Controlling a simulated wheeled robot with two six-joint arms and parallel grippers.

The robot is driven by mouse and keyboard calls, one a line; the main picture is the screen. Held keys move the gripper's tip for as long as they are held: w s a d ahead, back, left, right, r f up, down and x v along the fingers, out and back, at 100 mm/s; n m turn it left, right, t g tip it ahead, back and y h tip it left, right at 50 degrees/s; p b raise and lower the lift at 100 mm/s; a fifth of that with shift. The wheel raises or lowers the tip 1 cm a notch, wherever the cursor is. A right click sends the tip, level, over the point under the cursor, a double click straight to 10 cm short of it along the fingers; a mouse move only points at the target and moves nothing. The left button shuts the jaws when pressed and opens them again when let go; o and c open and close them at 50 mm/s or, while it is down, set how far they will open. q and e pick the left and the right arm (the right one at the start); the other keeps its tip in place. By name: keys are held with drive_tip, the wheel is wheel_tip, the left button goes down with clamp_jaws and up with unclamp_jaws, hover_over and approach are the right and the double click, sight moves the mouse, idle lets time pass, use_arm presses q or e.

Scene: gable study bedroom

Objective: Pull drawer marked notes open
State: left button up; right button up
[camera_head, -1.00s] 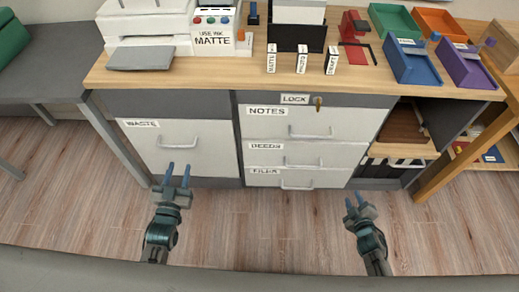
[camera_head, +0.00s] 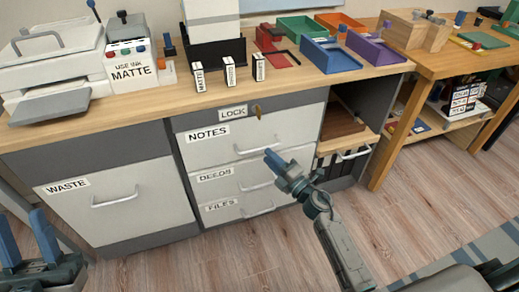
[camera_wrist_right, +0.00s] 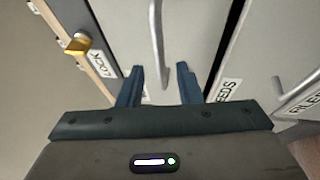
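The notes drawer (camera_head: 225,148) is the top pale front under the desk. Its NOTES label (camera_head: 207,134) is at the left and its bar handle (camera_head: 257,148) at the right. The drawer looks shut, flush with the fronts below. My right gripper (camera_head: 273,160) is at the lower edge of this drawer front, close to the handle. In the right wrist view, my right gripper (camera_wrist_right: 160,72) is open, with the notes handle (camera_wrist_right: 157,40) lined up between its fingers; contact cannot be told. My left gripper (camera_head: 27,238) is open and empty at the lower left.
A brass key (camera_head: 257,112) sits in the lock above the notes drawer; it also shows in the wrist view (camera_wrist_right: 78,44). The deeds drawer (camera_head: 225,182) and files drawer (camera_head: 240,207) lie below. The waste drawer (camera_head: 120,205) is at the left. Floor in front is clear.

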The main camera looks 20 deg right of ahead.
sight(261, 148)
drive_tip(key=x, duration=0.5)
drive_tip(key=shift+w, duration=0.1)
clamp_jaws()
